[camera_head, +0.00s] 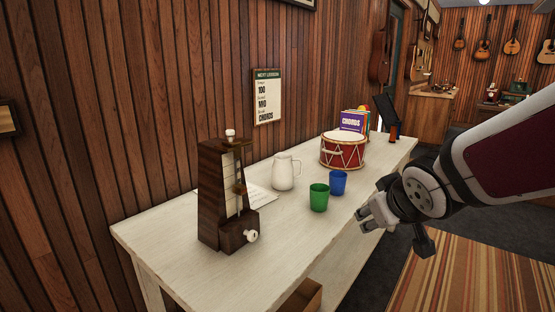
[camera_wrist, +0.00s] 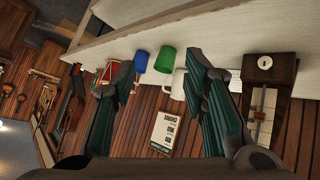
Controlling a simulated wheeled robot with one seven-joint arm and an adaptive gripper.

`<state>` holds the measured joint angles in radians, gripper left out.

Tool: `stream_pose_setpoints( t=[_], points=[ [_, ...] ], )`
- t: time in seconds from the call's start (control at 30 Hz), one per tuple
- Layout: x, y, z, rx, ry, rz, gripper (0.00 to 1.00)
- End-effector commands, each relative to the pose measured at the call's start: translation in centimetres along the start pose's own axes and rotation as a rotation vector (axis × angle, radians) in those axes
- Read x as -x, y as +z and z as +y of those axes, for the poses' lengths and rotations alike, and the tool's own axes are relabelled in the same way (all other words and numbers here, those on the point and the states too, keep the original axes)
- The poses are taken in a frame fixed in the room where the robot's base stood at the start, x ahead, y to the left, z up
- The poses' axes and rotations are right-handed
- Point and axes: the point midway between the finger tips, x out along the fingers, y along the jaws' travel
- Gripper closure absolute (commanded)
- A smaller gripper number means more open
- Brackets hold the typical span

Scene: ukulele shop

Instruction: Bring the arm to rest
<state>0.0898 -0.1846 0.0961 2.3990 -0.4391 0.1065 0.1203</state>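My gripper (camera_head: 368,216) is at the end of my arm, at the right edge of the white table (camera_head: 290,246) in the head view. In the wrist view its two dark green fingers (camera_wrist: 163,72) stand well apart with nothing held between them. Beyond them show a green cup (camera_wrist: 166,61), a blue cup (camera_wrist: 141,61) and part of a white pitcher (camera_wrist: 179,84). In the head view the green cup (camera_head: 319,198) and blue cup (camera_head: 338,183) stand upright on the table, left of my gripper and apart from it.
On the table stand a wooden metronome (camera_head: 212,200), a white pitcher (camera_head: 284,173), a red drum (camera_head: 344,150) and books (camera_head: 354,121). A paper lies behind the metronome. The wood-panelled wall runs along the back. A striped rug (camera_head: 470,275) covers open floor at right.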

Motion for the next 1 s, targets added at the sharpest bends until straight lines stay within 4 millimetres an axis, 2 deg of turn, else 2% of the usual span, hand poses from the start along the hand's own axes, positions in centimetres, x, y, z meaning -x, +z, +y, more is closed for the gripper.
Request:
stream_pose_setpoints(
  t=[0.03,0.13,0.3,0.4,0.6,0.73,1.0],
  points=[
    [2.0,1.6,0.4,-0.027,0.022,-0.053,0.6],
    [5.8,5.5,0.6,-0.096,0.042,-0.184,0.6],
    [11.8,11.9,-1.0,-0.198,0.011,-0.385,0.6],
    [14.6,14.7,-2.4,-0.238,-0.026,-0.472,0.6],
    [19.1,18.9,-5.2,-0.289,-0.111,-0.605,0.6],
    [21.8,21.2,-7.0,-0.308,-0.172,-0.676,0.6],
    [24.4,18.1,-5.6,-0.309,-0.159,-0.622,0.6]
  ],
)
